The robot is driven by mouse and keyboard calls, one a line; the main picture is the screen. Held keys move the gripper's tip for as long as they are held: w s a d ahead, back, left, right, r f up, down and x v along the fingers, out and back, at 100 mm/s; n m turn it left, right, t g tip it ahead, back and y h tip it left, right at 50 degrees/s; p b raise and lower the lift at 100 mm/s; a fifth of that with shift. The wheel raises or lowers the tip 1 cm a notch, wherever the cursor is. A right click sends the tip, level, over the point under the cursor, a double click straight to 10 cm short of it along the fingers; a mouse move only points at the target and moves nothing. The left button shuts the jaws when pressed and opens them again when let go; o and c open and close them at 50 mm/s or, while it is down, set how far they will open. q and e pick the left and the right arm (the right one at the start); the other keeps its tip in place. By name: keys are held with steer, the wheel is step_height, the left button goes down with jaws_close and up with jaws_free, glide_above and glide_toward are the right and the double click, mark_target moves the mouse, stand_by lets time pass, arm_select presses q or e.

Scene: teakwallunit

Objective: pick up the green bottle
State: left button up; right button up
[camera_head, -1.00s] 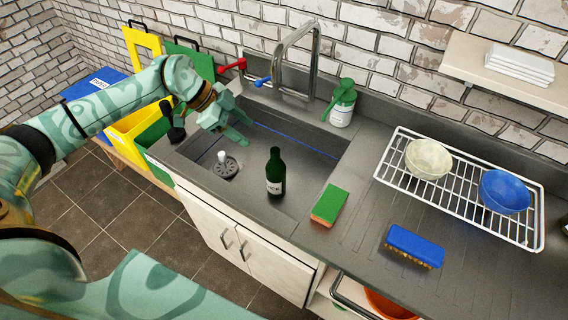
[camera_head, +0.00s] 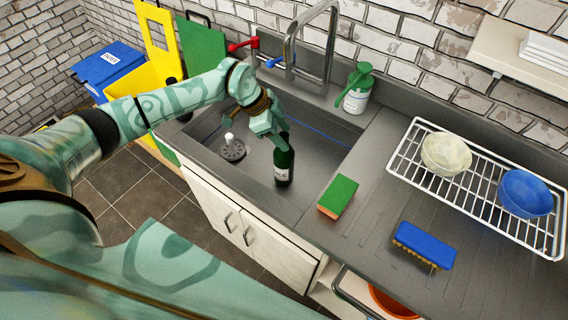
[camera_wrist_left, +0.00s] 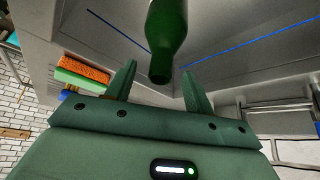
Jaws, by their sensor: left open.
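The bottle does not look clamped. My right gripper is not in view.
A green sponge (camera_head: 340,195) and a blue brush (camera_head: 424,245) lie on the counter right of the bottle. A wire rack (camera_head: 400,165) holds two bowls. The sink basin (camera_head: 325,135) is mostly clear.

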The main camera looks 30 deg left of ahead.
mark_target(288, 141)
arm_select(q)
steer(key=x, duration=0.3)
steer(key=shift+f+b, duration=0.4)
steer(key=shift+r, duration=0.1)
jaws_close()
steer(key=shift+r, duration=0.1)
